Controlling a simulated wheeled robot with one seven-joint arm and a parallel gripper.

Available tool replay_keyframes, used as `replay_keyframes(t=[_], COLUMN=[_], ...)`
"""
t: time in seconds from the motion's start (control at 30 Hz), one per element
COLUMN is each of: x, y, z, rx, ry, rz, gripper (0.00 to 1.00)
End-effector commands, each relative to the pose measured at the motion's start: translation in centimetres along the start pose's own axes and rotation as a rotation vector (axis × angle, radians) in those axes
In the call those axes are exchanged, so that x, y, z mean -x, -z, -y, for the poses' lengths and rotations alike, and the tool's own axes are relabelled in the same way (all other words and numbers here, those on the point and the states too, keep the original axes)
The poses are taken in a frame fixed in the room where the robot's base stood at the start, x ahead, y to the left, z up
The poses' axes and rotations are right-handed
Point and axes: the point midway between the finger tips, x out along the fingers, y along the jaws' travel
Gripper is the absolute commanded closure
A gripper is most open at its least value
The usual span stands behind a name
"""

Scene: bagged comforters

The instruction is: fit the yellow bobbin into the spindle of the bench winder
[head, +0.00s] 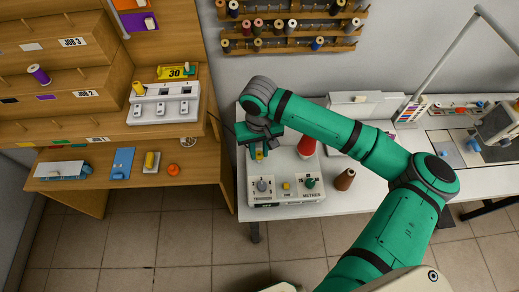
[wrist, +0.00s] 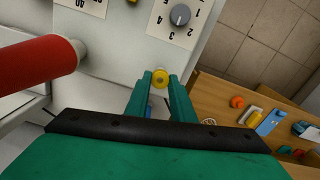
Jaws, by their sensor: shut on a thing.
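My gripper (head: 258,150) is shut on the yellow bobbin (head: 259,155) above the back left part of the white bench winder (head: 284,170). In the wrist view, the bobbin (wrist: 160,77) shows its round end between the two green fingertips (wrist: 161,88). The winder's grey dial (wrist: 180,14) lies just beyond it. I cannot pick out the spindle, and cannot tell whether the bobbin touches the winder.
The wooden bench (head: 100,204) at left carries a white tray (head: 165,105), a blue plate (head: 122,163) and a small orange object (head: 173,169). Spool racks (head: 290,46) hang behind.

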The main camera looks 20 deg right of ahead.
Motion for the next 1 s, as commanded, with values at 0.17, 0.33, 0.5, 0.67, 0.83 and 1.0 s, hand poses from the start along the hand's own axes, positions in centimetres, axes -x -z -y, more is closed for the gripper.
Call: replay_keyframes(t=[0.17, 0.33, 0.5, 0.67, 0.83, 1.0], x=[0.0, -0.4, -0.8, -1.1, -1.1, -1.1], y=[0.0, 0.0, 0.0, 0.0, 0.0, 0.0], z=[0.0, 0.0, 0.0, 0.0, 0.0, 0.0], rx=[0.0, 0.0, 0.0, 0.0, 0.0, 0.0], ry=[0.0, 0.001, 0.001, 0.001, 0.0, 0.0], rz=[0.0, 0.0, 0.0, -0.001, -0.001, -0.001], gripper=[0.99, 0.99, 0.99, 0.99, 0.59, 0.59])
